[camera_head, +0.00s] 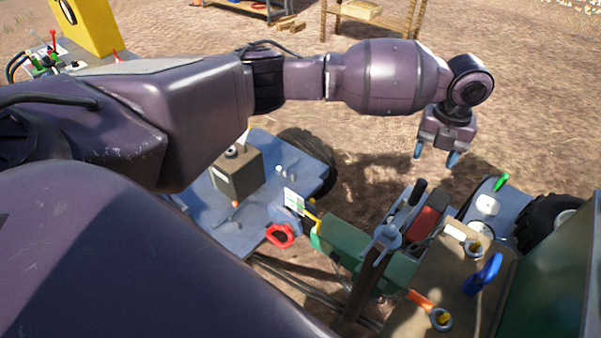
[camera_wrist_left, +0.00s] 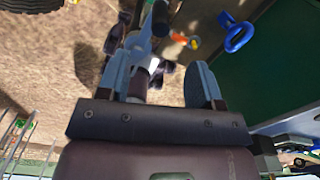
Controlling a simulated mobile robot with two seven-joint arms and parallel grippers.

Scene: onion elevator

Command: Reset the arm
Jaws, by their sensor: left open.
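My left arm crosses the head view from the left, with its purple links stretched over the machine. My left gripper (camera_head: 436,156) hangs at the arm's far end, pointing down, its two blue fingertips apart and nothing between them. In the left wrist view the gripper (camera_wrist_left: 165,85) shows its two blue-grey fingers spread. Machine parts show behind them, and I cannot tell how far away they are. My right gripper is in neither view.
Below the arm is a blue machine deck (camera_head: 268,200) with a box (camera_head: 238,172), a red handle (camera_head: 280,236), a green body (camera_head: 345,245) and a blue handle (camera_head: 484,274), which also shows in the left wrist view (camera_wrist_left: 236,34). Wooden racks (camera_head: 375,16) stand far back on bare dirt.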

